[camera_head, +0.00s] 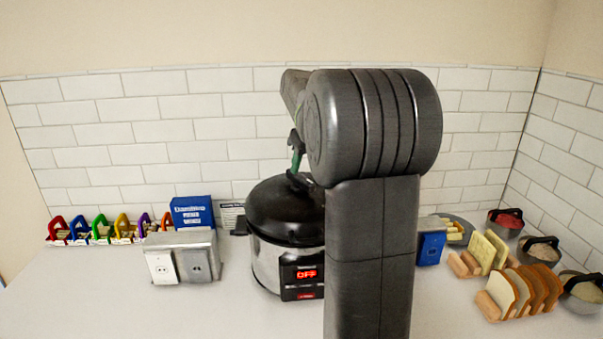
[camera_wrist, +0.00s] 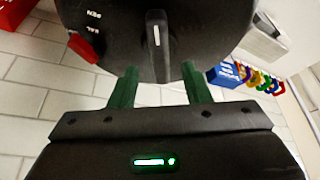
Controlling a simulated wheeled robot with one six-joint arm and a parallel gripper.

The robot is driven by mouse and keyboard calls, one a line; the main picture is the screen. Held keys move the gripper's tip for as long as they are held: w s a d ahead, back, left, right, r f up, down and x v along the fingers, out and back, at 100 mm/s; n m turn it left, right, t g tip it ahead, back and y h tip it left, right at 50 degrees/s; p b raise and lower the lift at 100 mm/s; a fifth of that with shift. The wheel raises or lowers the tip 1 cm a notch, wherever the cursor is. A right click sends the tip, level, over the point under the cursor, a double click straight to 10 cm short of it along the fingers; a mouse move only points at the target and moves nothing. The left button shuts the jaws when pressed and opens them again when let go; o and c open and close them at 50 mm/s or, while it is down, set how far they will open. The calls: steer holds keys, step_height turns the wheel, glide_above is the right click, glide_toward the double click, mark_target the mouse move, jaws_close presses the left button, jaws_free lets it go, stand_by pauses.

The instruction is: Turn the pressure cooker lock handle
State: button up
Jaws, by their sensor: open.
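The pressure cooker (camera_head: 266,262) stands on the counter, silver with a black domed lid (camera_head: 268,212) and a front panel reading OFF in red. In the wrist view the lid (camera_wrist: 205,30) fills the top, and its dark lock handle (camera_wrist: 158,48) with a white line points toward my gripper (camera_wrist: 160,82). The two green fingers are apart, one on either side of the handle's near end, and I cannot tell whether they touch it. In the head view my gripper (camera_head: 297,160) is just above the lid, partly hidden by my arm.
An outlet box (camera_head: 182,262) and a blue box (camera_head: 192,212) stand left of the cooker, with coloured racks (camera_head: 100,230) behind. The front left counter is clear.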

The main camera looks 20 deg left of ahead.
mark_target(301, 176)
steer(key=shift+x, duration=2.4)
jaws_close()
